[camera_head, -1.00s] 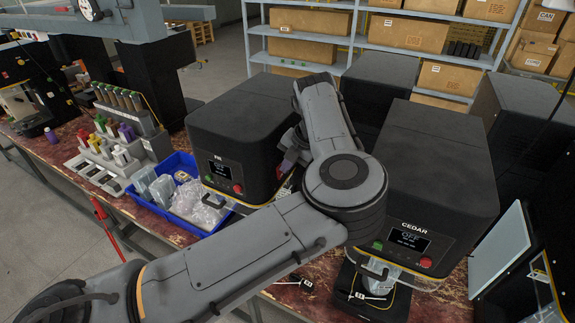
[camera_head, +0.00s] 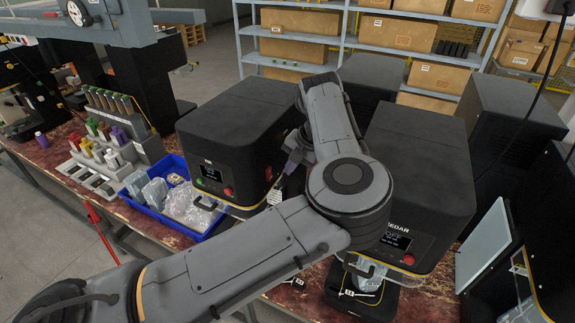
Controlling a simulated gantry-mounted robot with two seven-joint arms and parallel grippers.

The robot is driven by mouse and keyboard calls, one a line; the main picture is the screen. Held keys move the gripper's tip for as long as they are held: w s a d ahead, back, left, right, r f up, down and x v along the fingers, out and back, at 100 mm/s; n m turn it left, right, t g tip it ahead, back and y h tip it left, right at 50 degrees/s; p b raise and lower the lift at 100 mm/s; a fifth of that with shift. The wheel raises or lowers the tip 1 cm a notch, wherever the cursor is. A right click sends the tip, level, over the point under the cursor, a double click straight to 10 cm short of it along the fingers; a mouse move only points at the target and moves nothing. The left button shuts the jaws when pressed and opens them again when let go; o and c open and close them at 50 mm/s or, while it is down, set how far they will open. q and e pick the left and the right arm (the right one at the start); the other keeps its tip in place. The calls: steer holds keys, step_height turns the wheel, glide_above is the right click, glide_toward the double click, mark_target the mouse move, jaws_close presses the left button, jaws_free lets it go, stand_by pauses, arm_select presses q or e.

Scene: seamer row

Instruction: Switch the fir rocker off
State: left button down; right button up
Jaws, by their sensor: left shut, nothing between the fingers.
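The fir machine (camera_head: 232,125) is a large black box left of centre, with a small dark display (camera_head: 210,174) and a red button (camera_head: 228,191) on its front. I cannot read the display firmly now. A small red part (camera_head: 268,174) shows on its right side; I cannot tell whether it is the rocker. My left gripper (camera_head: 283,176) is shut and empty beside that right side, its fingers pointing down. It is partly hidden by my forearm, and I cannot tell whether it touches the machine. My right gripper is not in view.
The cedar machine (camera_head: 418,150) stands to the right, its display (camera_head: 396,238) reading OFF. A white tag (camera_head: 274,196) hangs near my left gripper. A blue bin (camera_head: 160,218) with bagged parts and a bottle rack (camera_head: 108,150) stand left. Shelves with cartons (camera_head: 300,22) are behind.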

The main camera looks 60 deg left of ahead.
arm_select(q)
step_height(320, 180, up, 9)
steer(key=shift+w+d, duration=0.3)
steer(key=shift+d, duration=0.1)
stand_by(0.4)
